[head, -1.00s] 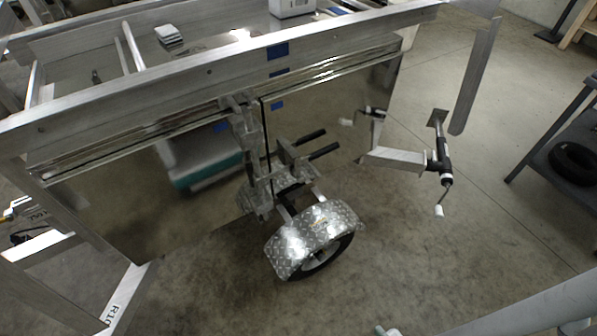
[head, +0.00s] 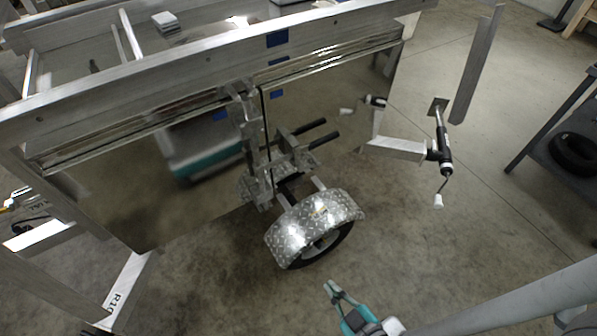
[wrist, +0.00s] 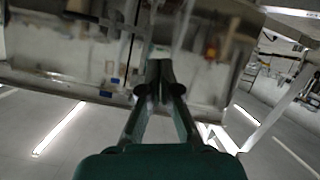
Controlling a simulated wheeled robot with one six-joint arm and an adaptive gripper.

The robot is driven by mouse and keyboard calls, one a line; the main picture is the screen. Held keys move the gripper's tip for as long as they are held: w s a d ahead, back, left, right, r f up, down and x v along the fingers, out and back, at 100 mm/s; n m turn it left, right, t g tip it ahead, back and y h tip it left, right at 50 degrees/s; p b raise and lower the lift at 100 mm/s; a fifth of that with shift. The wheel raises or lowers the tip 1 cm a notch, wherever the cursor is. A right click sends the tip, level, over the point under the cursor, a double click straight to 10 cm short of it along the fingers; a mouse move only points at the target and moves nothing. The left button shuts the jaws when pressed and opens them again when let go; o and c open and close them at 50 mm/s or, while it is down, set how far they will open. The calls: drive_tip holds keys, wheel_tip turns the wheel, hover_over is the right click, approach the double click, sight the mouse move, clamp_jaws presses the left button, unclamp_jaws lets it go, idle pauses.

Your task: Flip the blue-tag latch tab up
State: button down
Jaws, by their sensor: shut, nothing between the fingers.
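Which small part is the tab cannot be made out. My gripper (head: 333,288) is low in the head view, in front of the fender and well apart from the tags. Its fingers (wrist: 158,70) are closed together and empty in the wrist view. A small blue patch (wrist: 106,94) shows there, blurred.
A diamond-plate fender (head: 314,223) over a wheel sticks out below the panel. A crank jack (head: 440,150) stands to the right. A dark shelf with a tire (head: 575,152) is at the far right. The floor between is clear.

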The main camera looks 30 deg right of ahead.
drive_tip(key=w+d+g+h, duration=0.1)
drive_tip(key=w+d+h, duration=0.2)
drive_tip(key=w, duration=1.1)
drive_tip(key=w+d+r+n+g+h, duration=0.1)
drive_tip(key=w+d+h, duration=0.1)
drive_tip(key=w, duration=1.2)
drive_tip(key=shift+w+d+r+n+h, duration=0.2)
drive_tip(key=shift+w+d+n+h, duration=0.15)
drive_tip(key=shift+d, duration=0.35)
approach(297, 165)
drive_tip(key=w, duration=0.3)
drive_tip(key=shift+w+d+f, duration=0.2)
drive_tip(key=shift+d+f, duration=0.3)
drive_tip(key=shift+d, duration=0.05)
drive_tip(key=shift+w+d+f, duration=0.2)
drive_tip(key=shift+d+f, duration=0.25)
drive_tip(key=shift+d, duration=0.05)
